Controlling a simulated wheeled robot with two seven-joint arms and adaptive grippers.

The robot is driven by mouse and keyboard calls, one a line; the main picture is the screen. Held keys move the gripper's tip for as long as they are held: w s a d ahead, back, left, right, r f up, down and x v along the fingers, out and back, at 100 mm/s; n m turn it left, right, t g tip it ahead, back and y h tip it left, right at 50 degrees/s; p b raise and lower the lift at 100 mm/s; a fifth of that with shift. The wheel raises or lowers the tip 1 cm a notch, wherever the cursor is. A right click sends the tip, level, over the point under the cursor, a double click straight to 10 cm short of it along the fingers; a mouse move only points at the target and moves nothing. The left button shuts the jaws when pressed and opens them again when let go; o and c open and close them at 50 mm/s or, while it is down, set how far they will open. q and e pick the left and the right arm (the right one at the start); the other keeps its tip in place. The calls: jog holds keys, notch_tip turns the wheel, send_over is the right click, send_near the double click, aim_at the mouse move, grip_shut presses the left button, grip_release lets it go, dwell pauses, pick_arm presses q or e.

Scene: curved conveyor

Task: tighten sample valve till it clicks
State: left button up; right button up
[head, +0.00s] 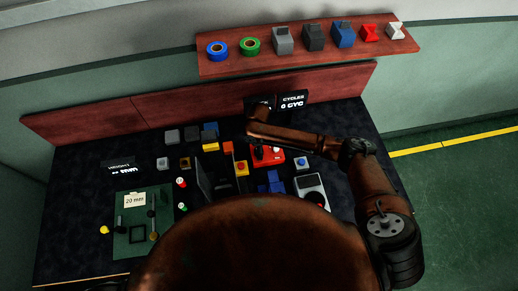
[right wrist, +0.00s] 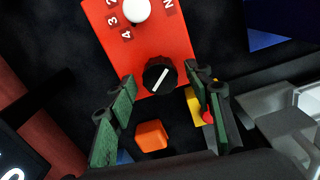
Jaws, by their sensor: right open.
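A red box (head: 277,159) sits on the dark table under my right gripper (head: 260,148). In the right wrist view, the red box (right wrist: 140,45) carries a black knob (right wrist: 160,74) with a white pointer line and a white knob (right wrist: 136,11) with numbers beside it. My right gripper (right wrist: 161,78) is open, its green-padded fingers on either side of the black knob with gaps showing. Contact is not visible. No readable label names the sample valve, so I cannot tell which part it is. My left gripper is not in view.
An orange block (right wrist: 151,135) lies close to the red box, between the fingers in the wrist view. A yellow block with a red button (head: 241,168) stands to its left. Blue blocks (head: 270,182) and a grey device (head: 311,189) are nearby. A shelf (head: 300,60) holds several items.

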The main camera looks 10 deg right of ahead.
jog(key=shift+c, duration=0.6)
jog(key=c, duration=1)
jog(key=m+p, duration=0.1)
jog(key=p, duration=0.1)
jog(key=m+p, duration=0.1)
jog(key=p, duration=0.1)
jog(key=shift+r+m+p, duration=0.3)
jog(key=shift+p, duration=0.05)
jog(key=shift+c, duration=0.2)
jog(key=shift+f+m+p, duration=0.15)
jog(key=shift+m+p, duration=0.35)
jog(key=shift+p, duration=0.05)
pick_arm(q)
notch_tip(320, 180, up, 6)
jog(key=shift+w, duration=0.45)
pick_arm(e)
jog(key=shift+f, duration=0.1)
jog(key=o, duration=1.2)
jog(key=shift+c, duration=0.2)
